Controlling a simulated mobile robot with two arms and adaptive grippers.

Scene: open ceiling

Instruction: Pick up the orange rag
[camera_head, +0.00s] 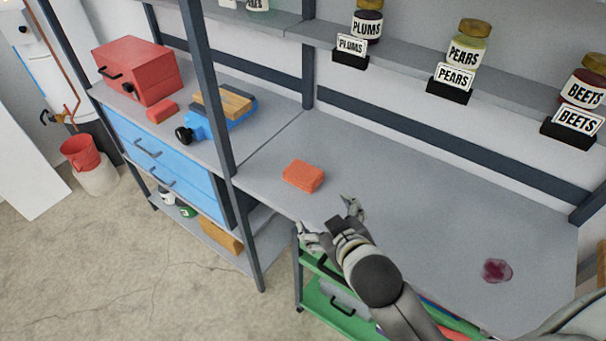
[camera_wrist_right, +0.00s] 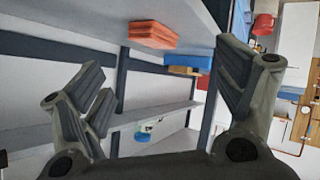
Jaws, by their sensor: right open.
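The orange rag (camera_head: 303,176) lies as a thick folded block on the grey workbench (camera_head: 420,215), left of its middle. In the right wrist view the orange rag (camera_wrist_right: 153,35) shows ahead, between and beyond the fingers. My right gripper (camera_head: 328,219) is open and empty at the bench's front edge, nearer to me than the rag and a little to its right. It does not touch the rag. The right gripper's fingers (camera_wrist_right: 165,90) stand wide apart in the wrist view. My left gripper is not in view.
A dark red stain (camera_head: 497,271) marks the bench at right. Jars of plums (camera_head: 367,20), pears (camera_head: 467,45) and beets (camera_head: 586,82) stand on the shelf above. A blue vise (camera_head: 221,118), red toolbox (camera_head: 137,72) and small red block (camera_head: 161,111) sit at left. A post (camera_head: 222,130) rises left of the rag.

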